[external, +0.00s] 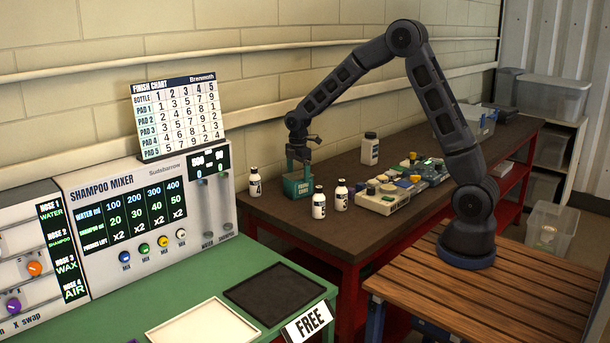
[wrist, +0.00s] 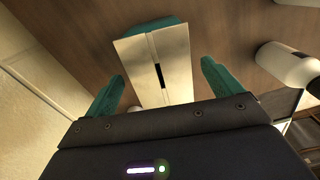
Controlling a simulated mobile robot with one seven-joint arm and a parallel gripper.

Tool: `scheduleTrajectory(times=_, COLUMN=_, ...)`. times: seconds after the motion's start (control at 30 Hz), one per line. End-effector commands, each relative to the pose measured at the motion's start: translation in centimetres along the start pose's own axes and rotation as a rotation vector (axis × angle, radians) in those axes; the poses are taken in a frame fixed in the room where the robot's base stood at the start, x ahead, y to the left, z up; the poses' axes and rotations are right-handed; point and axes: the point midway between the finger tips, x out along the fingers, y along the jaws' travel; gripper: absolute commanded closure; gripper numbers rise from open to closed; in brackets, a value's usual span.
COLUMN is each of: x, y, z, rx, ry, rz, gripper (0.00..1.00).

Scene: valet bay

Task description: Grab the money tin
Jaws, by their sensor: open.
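The money tin (external: 298,188) is a small teal box with a pale label on its front, standing on the dark wooden bench top. In the wrist view its cream lid (wrist: 160,62) has a dark coin slot, and a teal side shows at the far end. My gripper (external: 299,160) points down just over the tin in the external view. In the wrist view the open gripper (wrist: 161,88) has one teal finger to each side of the lid, with visible gaps. I cannot tell how far down the fingers reach beside the tin.
Small white bottles with dark caps (external: 319,203) stand close to the tin's right; one more (external: 255,184) stands to its left. A white bottle also shows in the wrist view (wrist: 288,64), right of the fingers. A larger white container (external: 369,149) and a cream device (external: 383,198) lie farther right.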

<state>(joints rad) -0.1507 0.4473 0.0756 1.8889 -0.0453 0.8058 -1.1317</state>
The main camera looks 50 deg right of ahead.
Motion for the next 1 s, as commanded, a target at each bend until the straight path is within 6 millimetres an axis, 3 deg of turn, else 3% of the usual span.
scheduleTrajectory(times=0.3, x=4.1, y=-0.1, z=0.0, rx=-0.001, ry=-0.002, rz=-0.003, gripper=0.09)
scheduleTrajectory(times=0.57, x=4.4, y=0.0, z=0.0, rx=0.0, ry=-0.001, rz=-0.001, gripper=0.09)
scheduleTrajectory(times=0.87, x=4.3, y=0.0, z=0.0, rx=0.0, ry=0.0, rz=-0.001, gripper=0.67)
scheduleTrajectory(times=1.0, x=4.3, y=0.0, z=0.0, rx=0.0, ry=0.0, rz=0.0, gripper=0.67)
